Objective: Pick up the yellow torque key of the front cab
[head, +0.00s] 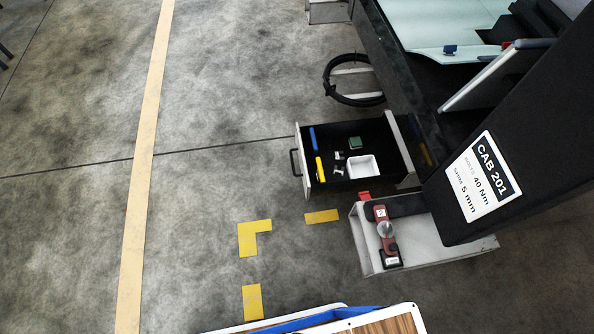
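The yellow torque key (320,169) looks like a short yellow bar. It lies in an open drawer (360,186), along its left side by the handle. A similar blue bar (313,139) lies just behind it, in line with it. The drawer also holds small dark and metal parts (339,163), a green block (355,143) and a white open box (375,167). My gripper is not in view.
A dark panel (500,130) carries a "CAB 201" sign (484,176) reading 40 Nm, 5 mm. A black hose coil (333,78) hangs behind. The floor left is clear.

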